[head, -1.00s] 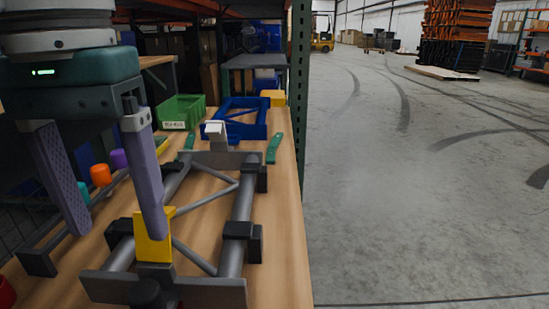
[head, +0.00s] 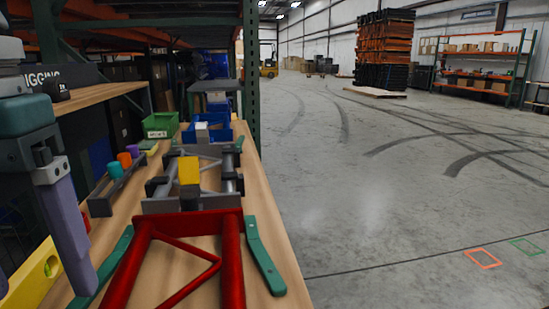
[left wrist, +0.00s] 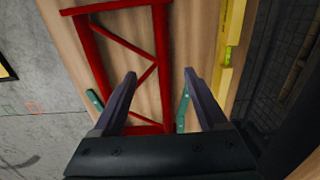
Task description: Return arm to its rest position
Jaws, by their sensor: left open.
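My left gripper (head: 44,284) is at the left edge of the head view, its fingers pointing down, partly cut off by the picture edge. In the left wrist view my left gripper (left wrist: 160,76) is open with nothing between its two fingers. It is over the bench near a red tubular frame (left wrist: 160,45), which also lies at the front in the head view (head: 232,262). I cannot tell whether the fingers touch anything. My right gripper is not in view.
A yellow level (head: 35,277) lies beside the red frame, with green strips (head: 262,256) at its sides. Open floor (head: 380,220) lies to the right.

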